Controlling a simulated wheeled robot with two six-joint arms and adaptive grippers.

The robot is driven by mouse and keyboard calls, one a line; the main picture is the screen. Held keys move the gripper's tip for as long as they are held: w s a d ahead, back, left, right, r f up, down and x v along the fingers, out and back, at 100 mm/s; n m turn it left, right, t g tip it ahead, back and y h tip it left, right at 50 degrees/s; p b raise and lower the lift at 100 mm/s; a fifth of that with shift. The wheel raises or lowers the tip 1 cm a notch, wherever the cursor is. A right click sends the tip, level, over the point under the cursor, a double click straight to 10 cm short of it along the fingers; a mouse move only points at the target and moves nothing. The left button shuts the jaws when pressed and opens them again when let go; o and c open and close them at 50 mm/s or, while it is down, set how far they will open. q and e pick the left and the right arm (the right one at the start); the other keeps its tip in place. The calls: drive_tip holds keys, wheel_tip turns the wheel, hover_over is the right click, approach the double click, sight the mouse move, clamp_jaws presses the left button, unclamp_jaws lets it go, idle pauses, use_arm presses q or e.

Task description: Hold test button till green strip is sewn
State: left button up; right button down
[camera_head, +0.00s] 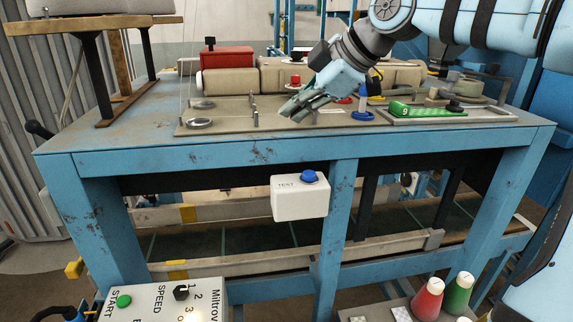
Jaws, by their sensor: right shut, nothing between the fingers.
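The blue test button (310,176) sits on top of a white box (300,200) marked TEST, fixed to the front of the blue workbench. My right gripper (291,112) reaches in from the upper right and is shut and empty. It is above the bench's metal plate, higher in the picture than the button and apart from it. A green piece (421,110) lies in a light tray at the right of the bench top; I cannot tell whether it is the green strip. No sewn seam can be made out. My left gripper is out of view.
The blue workbench (240,158) fills the middle. A red box (227,57) and beige rolls stand at its back. A control panel (160,300) with a green START button is at the lower left. Red (428,300) and green (459,294) thread cones stand at the lower right.

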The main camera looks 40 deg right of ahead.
hover_over(308, 175)
wheel_tip(308, 175, down, 4)
drive_tip(key=r, duration=0.1)
drive_tip(key=f, duration=0.2)
drive_tip(key=w+f+b, duration=0.1)
drive_tip(key=f, duration=0.1)
drive_tip(key=shift+w+f, duration=0.15)
drive_tip(key=shift+f, duration=0.2)
drive_tip(key=shift+s+f, duration=0.2)
drive_tip(key=shift+s, duration=0.1)
drive_tip(key=shift+s+r, duration=0.15)
drive_tip(key=shift+s, duration=0.55)
drive_tip(key=shift+w, duration=0.55)
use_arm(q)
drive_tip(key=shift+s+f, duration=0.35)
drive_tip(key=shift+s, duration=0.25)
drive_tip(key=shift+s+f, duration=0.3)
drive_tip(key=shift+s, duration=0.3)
use_arm(e)
drive_tip(key=shift+s, duration=0.2)
